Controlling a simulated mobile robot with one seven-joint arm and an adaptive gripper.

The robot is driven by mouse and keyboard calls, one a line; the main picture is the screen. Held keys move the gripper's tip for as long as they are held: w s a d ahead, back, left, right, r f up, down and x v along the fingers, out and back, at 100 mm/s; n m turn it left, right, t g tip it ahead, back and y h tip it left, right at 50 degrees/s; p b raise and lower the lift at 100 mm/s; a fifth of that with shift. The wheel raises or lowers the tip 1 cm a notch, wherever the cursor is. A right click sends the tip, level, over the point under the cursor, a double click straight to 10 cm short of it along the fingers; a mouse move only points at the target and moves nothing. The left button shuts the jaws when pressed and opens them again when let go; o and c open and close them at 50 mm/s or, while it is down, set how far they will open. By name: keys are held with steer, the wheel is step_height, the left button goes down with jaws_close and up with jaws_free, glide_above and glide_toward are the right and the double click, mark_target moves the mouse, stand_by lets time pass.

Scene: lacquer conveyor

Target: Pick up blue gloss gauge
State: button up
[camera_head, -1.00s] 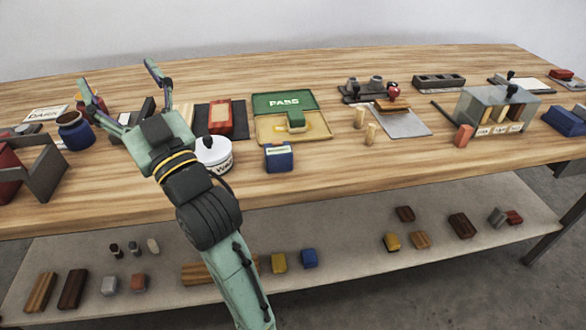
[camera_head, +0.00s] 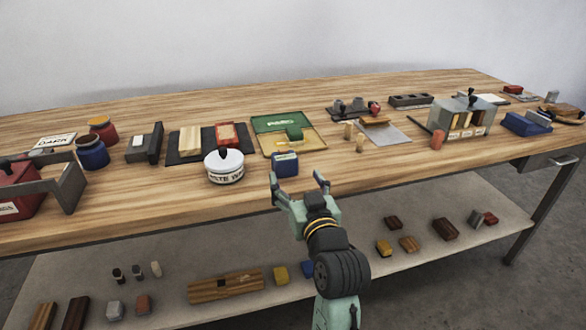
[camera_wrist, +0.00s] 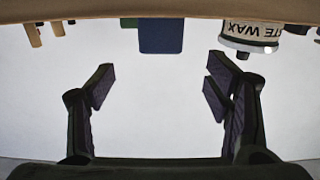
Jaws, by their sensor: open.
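The small blue block with a pale label on top (camera_head: 286,166), which looks like the blue gloss gauge, stands near the table's front edge. It is just right of the white wax pot. In the wrist view, which is upside down, the blue block (camera_wrist: 161,38) shows at the top middle, between the lines of the fingers and beyond their tips. My gripper (camera_head: 298,184) is open and empty, just in front of the block and apart from it. Both fingers of my gripper (camera_wrist: 160,85) show in the wrist view. The label text is too small to read.
The white wax pot (camera_head: 224,167) stands close to the block's left. A green and yellow open case (camera_head: 270,140) lies behind it. Two small wooden pegs (camera_head: 349,131) stand to the right. A lower shelf (camera_head: 350,285) holds several small blocks. The table front to the right is clear.

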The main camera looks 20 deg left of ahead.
mark_target(287, 162)
steer(key=p+x, duration=0.3)
steer(key=x, duration=0.7)
steer(key=shift+w+a+f, duration=0.1)
steer(key=shift+w+a, duration=0.05)
steer(key=shift+a, duration=0.05)
steer(key=shift+c, duration=0.2)
steer(key=c, duration=1.5)
